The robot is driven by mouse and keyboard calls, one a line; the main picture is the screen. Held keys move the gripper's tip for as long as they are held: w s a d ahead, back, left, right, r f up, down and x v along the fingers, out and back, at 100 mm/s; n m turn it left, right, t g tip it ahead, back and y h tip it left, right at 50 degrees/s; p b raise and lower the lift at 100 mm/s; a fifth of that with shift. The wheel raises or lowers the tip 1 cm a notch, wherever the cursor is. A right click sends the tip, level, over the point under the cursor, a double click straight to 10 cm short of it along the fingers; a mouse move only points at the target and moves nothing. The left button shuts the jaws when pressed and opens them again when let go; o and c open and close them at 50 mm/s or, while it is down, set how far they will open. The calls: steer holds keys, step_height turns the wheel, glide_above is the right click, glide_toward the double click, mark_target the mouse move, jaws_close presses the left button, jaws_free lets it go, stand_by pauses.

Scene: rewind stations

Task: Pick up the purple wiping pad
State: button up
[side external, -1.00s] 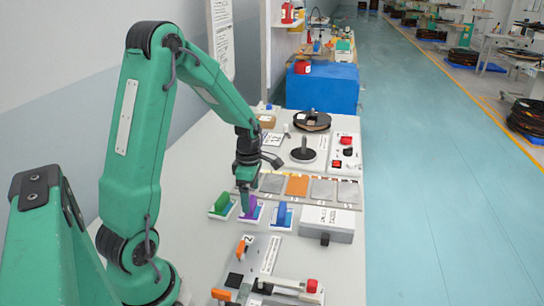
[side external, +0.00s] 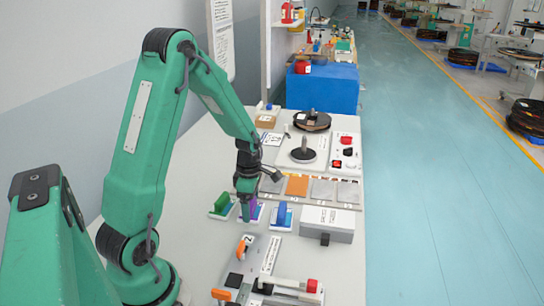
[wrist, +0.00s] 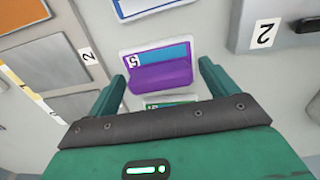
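The purple wiping pad (wrist: 160,78) stands on a white-edged holder with a blue strip and a number label. In the side view the pad (side external: 254,208) is partly hidden by my gripper (side external: 246,208). In the wrist view my gripper (wrist: 162,74) is open, with one finger on each side of the pad and visible gaps between. I cannot tell whether the fingertips are level with the pad's grip.
A green pad (side external: 221,202) stands left and a blue pad (side external: 282,213) right of the purple one. A grey box (side external: 328,222) is further right. Behind is a row of flat plates with an orange one (side external: 297,185). A fixture (side external: 290,288) lies in front.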

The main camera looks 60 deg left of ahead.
mark_target(251, 201)
steer(key=c, duration=0.5)
steer(key=shift+r, duration=0.1)
steer(key=shift+r, duration=0.4)
step_height(251, 201, up, 3)
steer(key=shift+f, duration=0.1)
steer(key=d+r, duration=0.7)
steer(key=d, duration=0.4)
steer(key=shift+s+d, duration=0.3)
steer(key=shift+r, duration=0.1)
